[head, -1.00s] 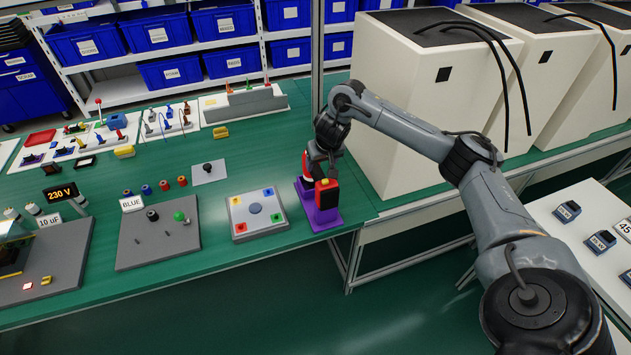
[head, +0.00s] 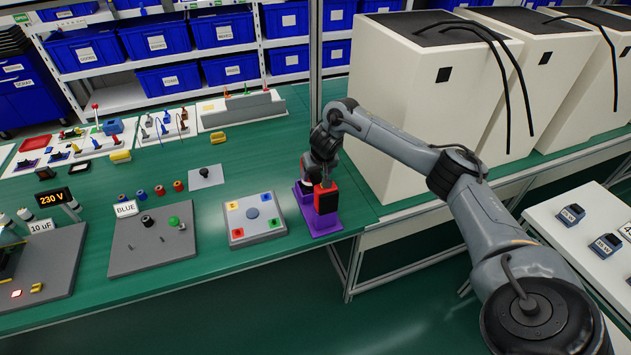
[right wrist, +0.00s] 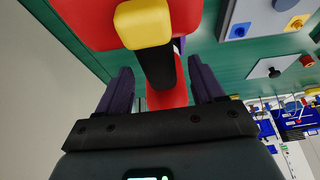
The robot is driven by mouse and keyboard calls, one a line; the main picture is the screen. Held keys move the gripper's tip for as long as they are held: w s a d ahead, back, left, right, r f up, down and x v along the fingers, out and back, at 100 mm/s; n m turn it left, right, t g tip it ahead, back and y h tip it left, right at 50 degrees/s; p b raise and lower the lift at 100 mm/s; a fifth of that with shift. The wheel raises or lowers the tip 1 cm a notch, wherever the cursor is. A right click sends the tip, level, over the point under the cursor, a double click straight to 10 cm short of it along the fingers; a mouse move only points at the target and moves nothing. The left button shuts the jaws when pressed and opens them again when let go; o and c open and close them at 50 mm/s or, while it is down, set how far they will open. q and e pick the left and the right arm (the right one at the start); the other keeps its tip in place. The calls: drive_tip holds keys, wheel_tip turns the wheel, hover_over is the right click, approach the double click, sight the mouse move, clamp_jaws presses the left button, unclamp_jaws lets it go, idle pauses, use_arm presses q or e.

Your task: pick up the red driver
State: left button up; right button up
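The red driver (head: 326,199), a red and black tool, sits in a purple stand (head: 322,225) at the right end of the green bench. My right gripper (head: 318,180) is right at it, coming from above and behind; the fingers are hard to make out in the head view. In the right wrist view, the driver's black and red body (right wrist: 160,68) lies between the two dark fingers of my right gripper (right wrist: 162,88). The fingers look apart, with a gap beside the body. A yellow part of the driver is close to the camera. My left gripper is out of view.
A grey board with coloured corner squares (head: 254,232) lies left of the stand. A large white cabinet (head: 420,110) stands close on the right. A grey panel (head: 150,240) with a green knob is further left. The bench's front edge is just before the stand.

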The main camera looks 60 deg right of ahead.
drive_tip(key=c, duration=1)
drive_tip(key=shift+r, duration=0.1)
drive_tip(key=shift+c, duration=0.3)
drive_tip(key=shift+r, duration=0.15)
